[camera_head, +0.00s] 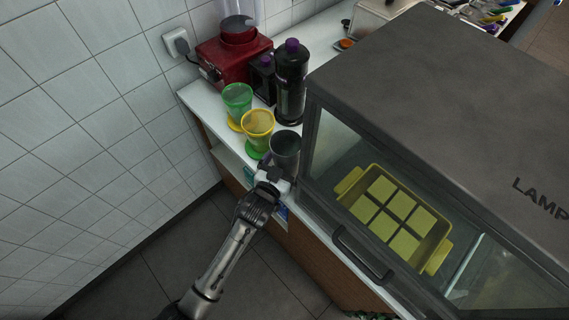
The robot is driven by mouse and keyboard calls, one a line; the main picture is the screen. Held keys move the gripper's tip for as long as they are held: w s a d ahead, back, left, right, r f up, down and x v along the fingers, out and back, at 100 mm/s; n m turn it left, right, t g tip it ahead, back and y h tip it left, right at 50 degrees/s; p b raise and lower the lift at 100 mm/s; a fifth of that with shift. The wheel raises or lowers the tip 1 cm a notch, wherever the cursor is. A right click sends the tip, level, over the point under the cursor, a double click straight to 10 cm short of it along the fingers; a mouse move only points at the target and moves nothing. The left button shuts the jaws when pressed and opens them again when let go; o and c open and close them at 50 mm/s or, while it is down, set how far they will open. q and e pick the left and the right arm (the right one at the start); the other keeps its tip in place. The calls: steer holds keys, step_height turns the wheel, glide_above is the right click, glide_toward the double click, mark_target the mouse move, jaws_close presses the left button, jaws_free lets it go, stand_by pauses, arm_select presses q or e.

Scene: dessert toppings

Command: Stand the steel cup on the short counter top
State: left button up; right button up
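The steel cup (285,145) is dark grey and upright, at the front edge of the white counter top (206,106), close to the glass case. I cannot tell whether its base rests on the counter. My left gripper (276,172) is right at the cup's near side, its arm reaching up from the lower left. Its fingertips are hidden or too small to make out, so its grip on the cup is unclear. My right gripper is not in view.
A yellow cup (257,122) and a green cup (238,98) stand just behind the steel cup. A dark bottle (291,80) and a red machine (232,58) are farther back. The glass case (420,110) with a yellow tray (352,181) closes off the right.

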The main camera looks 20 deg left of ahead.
arm_select(q)
steer(key=shift+s+r, duration=0.15)
steer(key=shift+r, duration=0.05)
steer(key=s+a+r+p, duration=0.1)
steer(key=s+p, duration=0.1)
steer(key=s, duration=0.9)
steer(key=shift+s+r, duration=0.3)
steer(key=s+a+f+g, duration=0.2)
steer(key=s+g, duration=0.4)
steer(key=s, duration=0.4)
steer(key=s+a+f+g+y, duration=0.1)
steer(key=s+a+f+g, duration=0.2)
steer(key=s+g, duration=0.3)
steer(key=s+f, duration=0.1)
steer(key=s, duration=0.3)
steer(key=shift+s+f+m+g, duration=0.2)
steer(key=shift+f+m+g, duration=0.2)
